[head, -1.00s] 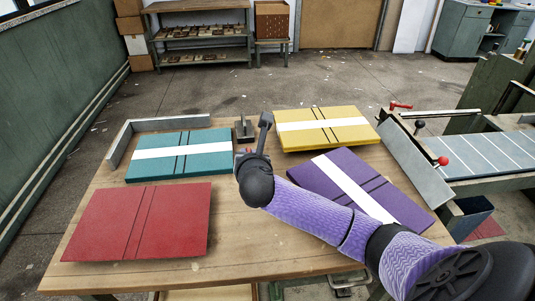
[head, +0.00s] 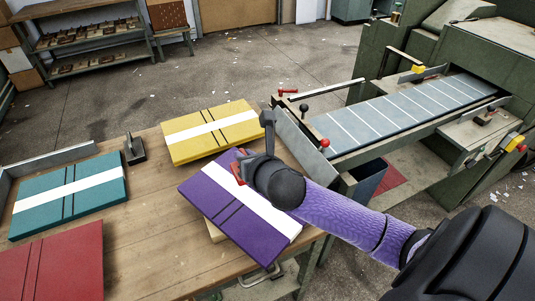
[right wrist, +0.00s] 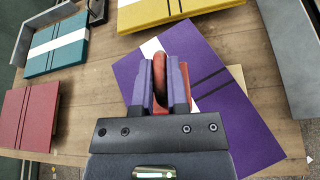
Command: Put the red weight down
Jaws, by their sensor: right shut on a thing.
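My right gripper (head: 243,163) is shut on the red weight (head: 235,170), which shows as a small red part beside the fingers in the head view. In the right wrist view the red weight (right wrist: 160,75) stands between the two fingers of the gripper (right wrist: 160,88). It is over the purple board (head: 250,222), near that board's white stripe. I cannot tell whether its hidden underside touches the board. My left gripper is not in view.
Yellow (head: 185,152), teal (head: 95,203) and red (head: 70,262) boards lie on the wooden table (head: 150,240). A dark handled block (head: 134,150) stands between teal and yellow. The striped feeder bed (head: 400,115) is at right, with a red-knobbed lever (head: 324,143) near the table.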

